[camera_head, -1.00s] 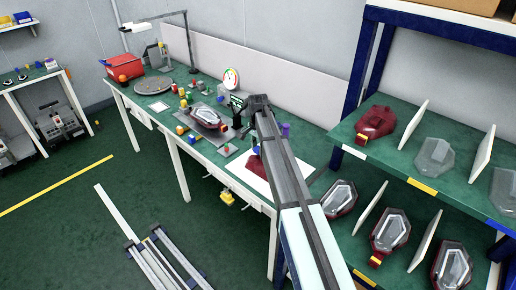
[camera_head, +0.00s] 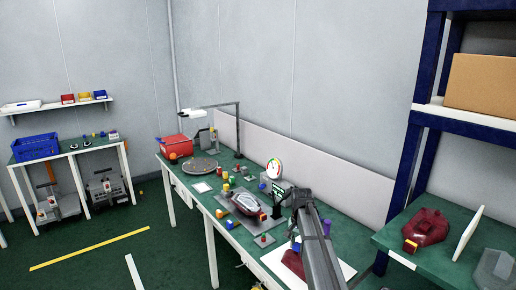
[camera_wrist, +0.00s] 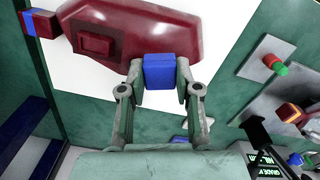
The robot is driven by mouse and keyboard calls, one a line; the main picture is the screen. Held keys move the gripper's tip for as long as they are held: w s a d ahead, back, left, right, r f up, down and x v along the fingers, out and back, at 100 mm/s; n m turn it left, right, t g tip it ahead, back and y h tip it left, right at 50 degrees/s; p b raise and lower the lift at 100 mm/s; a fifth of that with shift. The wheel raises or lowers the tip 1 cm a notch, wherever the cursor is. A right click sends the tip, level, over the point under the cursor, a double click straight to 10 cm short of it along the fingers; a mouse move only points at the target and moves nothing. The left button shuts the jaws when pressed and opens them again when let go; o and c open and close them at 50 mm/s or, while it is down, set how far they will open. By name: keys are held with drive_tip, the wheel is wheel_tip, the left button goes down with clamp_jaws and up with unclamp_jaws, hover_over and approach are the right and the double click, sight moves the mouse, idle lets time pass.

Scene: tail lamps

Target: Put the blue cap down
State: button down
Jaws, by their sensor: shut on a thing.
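A blue cap (camera_wrist: 159,71) is between the fingertips of my gripper (camera_wrist: 160,79) in the wrist view. My gripper is shut on it. The cap overlaps the edge of a dark red lamp body (camera_wrist: 172,32) in the picture; I cannot tell whether they touch. The lamp body lies on a white sheet (camera_wrist: 105,74) on the green bench. In the head view the red lamp body (camera_head: 293,264) shows partly behind my arm, and the fingertips are hard to make out.
A grey plate (camera_wrist: 262,60) with a red-and-green peg stands at the right in the wrist view. A grey fixture (camera_head: 247,206) with a lamp and several small coloured parts crowd the bench. A shelf rack (camera_head: 398,185) with blue posts stands right of the bench.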

drive_tip(key=s+r+n, duration=0.2)
drive_tip(key=s+n, duration=0.1)
drive_tip(key=s, duration=0.8)
drive_tip(key=s+r+n, duration=0.3)
drive_tip(key=s+n, duration=0.1)
drive_tip(key=s, duration=0.8)
drive_tip(key=shift+r, duration=0.2)
